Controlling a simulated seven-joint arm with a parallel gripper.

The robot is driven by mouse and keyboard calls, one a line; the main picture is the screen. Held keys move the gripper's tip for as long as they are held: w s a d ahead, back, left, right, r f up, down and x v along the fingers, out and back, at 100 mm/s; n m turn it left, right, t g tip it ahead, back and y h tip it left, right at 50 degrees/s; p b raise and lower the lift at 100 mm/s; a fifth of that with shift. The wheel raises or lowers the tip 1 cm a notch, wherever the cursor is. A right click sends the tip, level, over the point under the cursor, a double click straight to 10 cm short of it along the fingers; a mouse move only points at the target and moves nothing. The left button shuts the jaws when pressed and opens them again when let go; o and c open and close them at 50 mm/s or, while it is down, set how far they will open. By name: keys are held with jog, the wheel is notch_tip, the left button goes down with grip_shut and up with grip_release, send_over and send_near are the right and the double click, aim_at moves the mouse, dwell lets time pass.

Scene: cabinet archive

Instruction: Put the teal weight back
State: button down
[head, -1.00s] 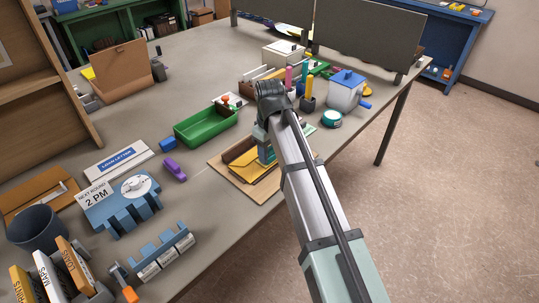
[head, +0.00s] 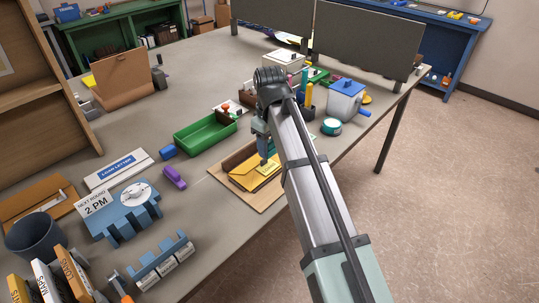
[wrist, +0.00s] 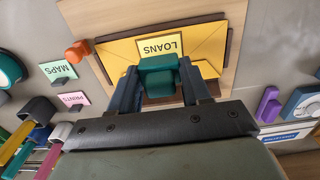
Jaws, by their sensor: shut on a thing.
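My gripper (wrist: 160,90) is shut on the teal weight (wrist: 157,72), which sits between the two fingers in the wrist view. In the head view my gripper (head: 264,153) is over the yellow envelope (head: 246,176), and the weight is mostly hidden there by the fingers and arm. The envelope lies on a wooden board (head: 228,188). In the wrist view it bears a LOANS label (wrist: 162,45) just beyond the weight. I cannot tell whether the weight touches the envelope.
A green tray (head: 206,133) stands left of the board, with a purple object (head: 174,178) in front. A teal round tin (head: 331,127) and a white box with blue lid (head: 346,98) stand right of my arm. MAPS (wrist: 59,70) and PRINTS (wrist: 73,98) labels lie beside the board.

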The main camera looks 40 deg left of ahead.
aim_at(269, 140)
notch_tip(269, 140, up, 4)
jog(key=shift+f, duration=0.25)
jog(key=shift+w+a+f, duration=0.15)
jog(key=shift+a+f, duration=0.05)
jog(key=shift+a, duration=0.05)
jog(key=w+a+f, duration=0.1)
jog(key=w+a, duration=0.5)
jog(key=a, duration=0.3)
jog(key=w+a+f, duration=0.1)
jog(key=w+a, duration=0.5)
jog(key=a, duration=0.4)
jog(key=shift+w+a+f, duration=0.15)
jog(key=shift+w+a, duration=0.05)
jog(key=shift+f, duration=0.1)
jog(key=shift+f, duration=3.5)
jog(key=shift+f, duration=0.45)
jog(key=shift+c, duration=2.2)
grip_release()
